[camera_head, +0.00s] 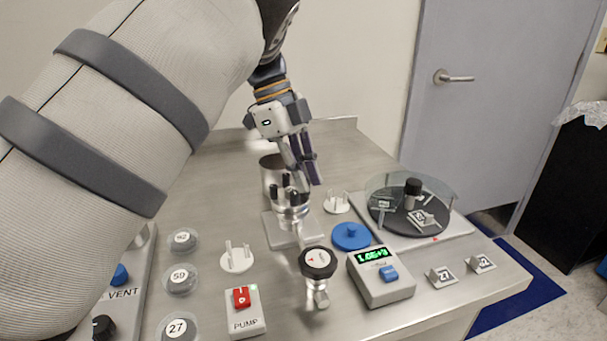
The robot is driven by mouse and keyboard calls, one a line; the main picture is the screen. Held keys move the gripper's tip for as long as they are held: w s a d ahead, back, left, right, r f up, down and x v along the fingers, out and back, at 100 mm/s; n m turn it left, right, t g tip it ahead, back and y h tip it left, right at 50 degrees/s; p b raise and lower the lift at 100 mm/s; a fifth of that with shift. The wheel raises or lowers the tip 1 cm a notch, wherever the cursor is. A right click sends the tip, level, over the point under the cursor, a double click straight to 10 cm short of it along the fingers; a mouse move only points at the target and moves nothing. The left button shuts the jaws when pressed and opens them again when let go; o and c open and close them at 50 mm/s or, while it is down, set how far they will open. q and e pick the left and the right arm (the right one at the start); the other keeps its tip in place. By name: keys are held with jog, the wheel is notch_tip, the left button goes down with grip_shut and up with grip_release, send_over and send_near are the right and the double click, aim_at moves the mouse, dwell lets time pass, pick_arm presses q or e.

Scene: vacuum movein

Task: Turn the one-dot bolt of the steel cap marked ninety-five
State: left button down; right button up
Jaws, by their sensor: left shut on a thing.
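A steel fitting (291,216) stands on a pale base plate near the middle of the table. Several dark upright bolts ring its top; their dots and any number on the cap are too small to read. My left gripper (308,177) reaches down from above with its fingers close together at the right rear of this ring. It is shut on what looks like one of the bolts, but the fingers hide the contact and I cannot tell which bolt. My right gripper is not in view.
A black-knobbed valve (318,262) stands in front, beside a gauge box (381,277) and a red pump switch (242,299). A steel pot (269,170) stands behind. A blue lid (351,236) and a clear-walled turntable (383,221) lie right. Numbered discs (180,279) stand left.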

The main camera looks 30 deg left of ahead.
pick_arm(q)
jog(key=shift+m+g, duration=0.3)
jog(key=shift+m, duration=0.4)
jog(key=c, duration=1.6)
grip_release()
jog(key=shift+c, duration=0.2)
jog(key=v, duration=1.2)
jog(key=shift+c, duration=0.2)
